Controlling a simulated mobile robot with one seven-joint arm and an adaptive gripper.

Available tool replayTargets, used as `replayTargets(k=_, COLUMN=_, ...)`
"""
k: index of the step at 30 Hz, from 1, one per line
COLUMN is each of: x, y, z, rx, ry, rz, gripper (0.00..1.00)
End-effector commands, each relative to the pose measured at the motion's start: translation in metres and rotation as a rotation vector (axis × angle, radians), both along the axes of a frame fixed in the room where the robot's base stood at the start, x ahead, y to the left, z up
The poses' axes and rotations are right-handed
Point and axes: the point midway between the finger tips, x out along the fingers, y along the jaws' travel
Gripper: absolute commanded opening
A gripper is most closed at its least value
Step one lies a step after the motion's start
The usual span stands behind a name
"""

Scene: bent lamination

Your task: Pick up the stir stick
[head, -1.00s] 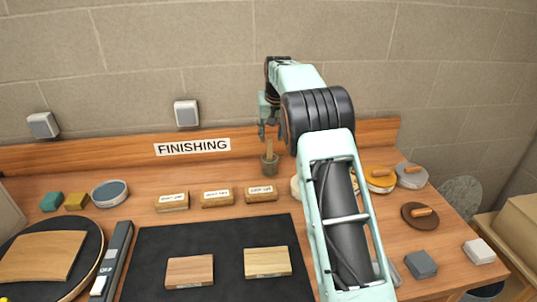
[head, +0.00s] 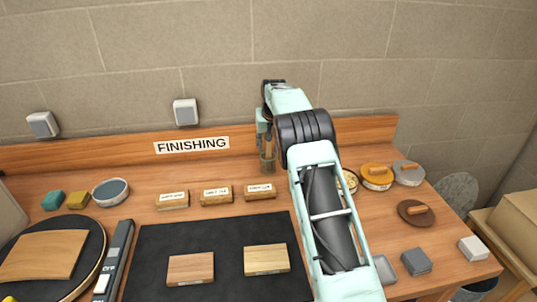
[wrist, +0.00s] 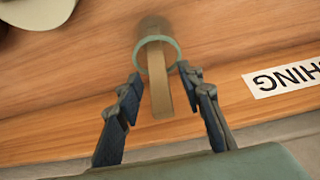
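The stir stick (wrist: 160,92) is a flat, light wooden strip standing in a small round cup (wrist: 157,50) with a greenish rim. In the wrist view the stick lies between the two fingers of my gripper (wrist: 159,74), with a visible gap on each side. The fingers are open and their tips are close to the cup rim. In the head view my gripper (head: 267,152) points down over the cup at the back of the bench, and it partly hides the stick and cup.
The FINISHING sign (head: 192,145) is on the wooden backboard just behind. Several labelled wooden blocks (head: 217,195) lie in front of the cup. Round tins (head: 376,178) stand to the right. A black mat (head: 213,235) bears two wood samples.

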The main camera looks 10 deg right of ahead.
Motion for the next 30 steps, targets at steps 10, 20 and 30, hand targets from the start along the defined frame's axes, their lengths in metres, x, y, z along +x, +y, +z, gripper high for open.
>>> replayTargets(k=10, x=0.0, y=0.0, z=0.0, rx=0.0, ry=0.0, rz=0.0, gripper=0.01)
replayTargets(k=20, x=0.001, y=0.0, z=0.007, rx=0.0, ry=-0.002, rz=0.0, gripper=0.0)
replayTargets(k=30, x=0.001, y=0.0, z=0.072, rx=0.0, ry=-0.005, rz=0.0, gripper=0.0)
